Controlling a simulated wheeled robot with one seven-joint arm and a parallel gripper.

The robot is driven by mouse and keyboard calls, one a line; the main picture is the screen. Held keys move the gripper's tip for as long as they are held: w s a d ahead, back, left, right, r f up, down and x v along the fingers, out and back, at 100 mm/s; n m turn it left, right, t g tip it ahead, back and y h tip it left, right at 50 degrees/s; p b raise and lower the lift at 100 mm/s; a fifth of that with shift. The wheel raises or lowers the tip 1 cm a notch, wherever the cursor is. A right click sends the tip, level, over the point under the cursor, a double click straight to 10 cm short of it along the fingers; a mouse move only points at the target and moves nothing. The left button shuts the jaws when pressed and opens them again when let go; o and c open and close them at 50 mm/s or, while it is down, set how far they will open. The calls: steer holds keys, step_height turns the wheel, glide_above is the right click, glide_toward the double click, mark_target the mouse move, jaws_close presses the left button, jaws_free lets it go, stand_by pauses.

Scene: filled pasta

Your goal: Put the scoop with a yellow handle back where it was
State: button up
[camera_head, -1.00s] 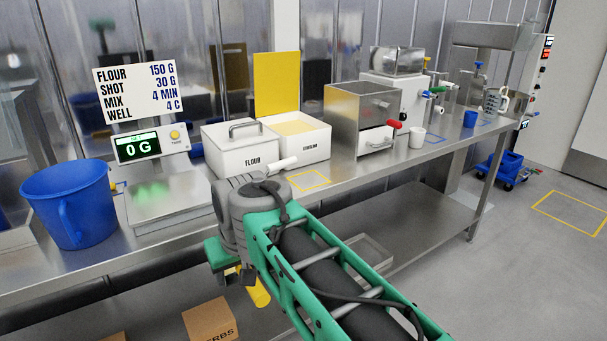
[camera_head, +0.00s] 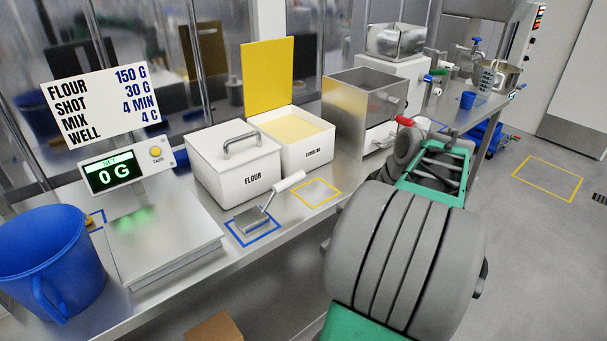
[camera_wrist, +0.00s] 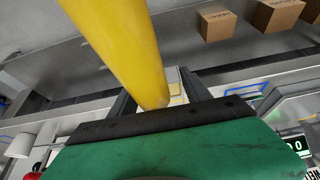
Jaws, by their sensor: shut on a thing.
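My gripper (camera_wrist: 156,98) is shut on the yellow handle (camera_wrist: 118,45) of the scoop, which fills the upper left of the wrist view. The scoop's metal end cannot be made out there. In the head view my arm crosses the right side, and both the gripper and the yellow-handled scoop are hidden. An empty yellow outline (camera_head: 316,193) is marked on the steel table in front of the semolina bin. A white-handled scoop (camera_head: 252,220) lies in the blue outline (camera_head: 233,236) to its left.
The flour bin (camera_head: 235,165) and open semolina bin (camera_head: 306,145) stand behind the outlines. The scale (camera_head: 165,240) and blue jug (camera_head: 50,265) are at left. A steel machine with a red knob (camera_head: 404,121) stands to the right. Boxes (camera_wrist: 217,24) show in the wrist view.

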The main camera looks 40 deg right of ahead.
steer(key=s+d, duration=0.1)
steer(key=d, duration=0.1)
steer(key=p, duration=0.3)
glide_above(320, 195)
steer(key=s, duration=0.2)
steer(key=shift+w+r, duration=0.15)
steer(key=shift+r, duration=0.05)
steer(key=shift+w+f, duration=0.15)
steer(key=shift+w, duration=0.05)
steer(key=shift+f, duration=1.75)
steer(key=o, duration=1.4)
steer(key=shift+c, duration=0.2)
steer(key=shift+s+r, duration=0.1)
steer(key=shift+r, duration=0.25)
steer(key=v, duration=1.1)
steer(key=a+f, duration=0.1)
steer(key=a, duration=2.4)
steer(key=s+a+f+g, duration=0.1)
steer(key=s+a+f, duration=0.5)
steer(key=s+a, duration=0.5)
steer(key=shift+s+f+p, duration=0.15)
steer(key=shift+f+p, duration=0.1)
steer(key=shift+p, duration=0.05)
